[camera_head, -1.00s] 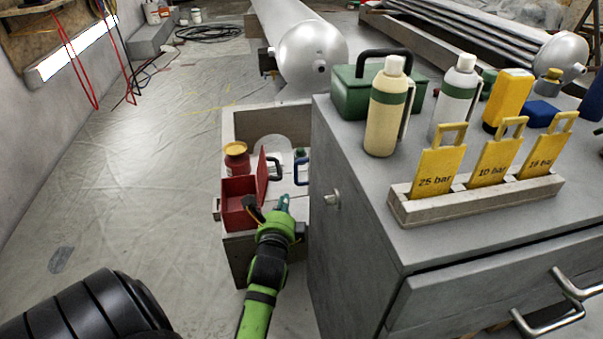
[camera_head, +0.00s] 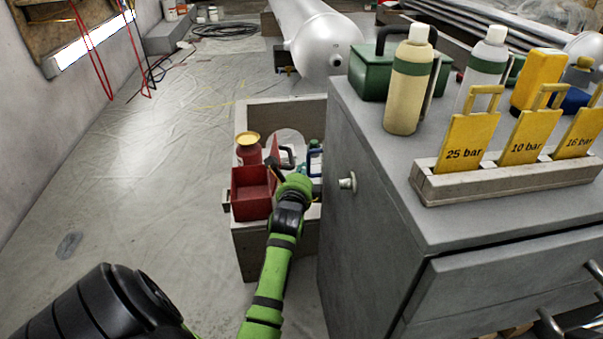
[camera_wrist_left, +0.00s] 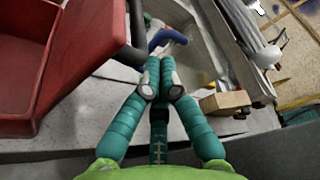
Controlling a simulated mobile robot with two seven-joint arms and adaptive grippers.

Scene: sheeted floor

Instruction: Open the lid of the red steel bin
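The red steel bin (camera_head: 252,205) stands on the low grey crate-like unit beside the cabinet. Its inside shows open from above, and its red lid (camera_head: 276,152) stands up at the bin's right side. In the left wrist view the open bin (camera_wrist_left: 30,60) fills the upper left, with a red panel beside it. My left gripper (camera_wrist_left: 157,66) has its teal fingers together with nothing seen between them. It is just right of the bin; whether it touches the lid cannot be told. In the head view its fingertips are mostly hidden. My right gripper is not in view.
A red pot with a yellow top (camera_head: 248,148) stands behind the bin. Bottles (camera_head: 314,158) stand right of the lid. The grey cabinet (camera_head: 365,210) with its knob (camera_head: 347,183) rises close on the right.

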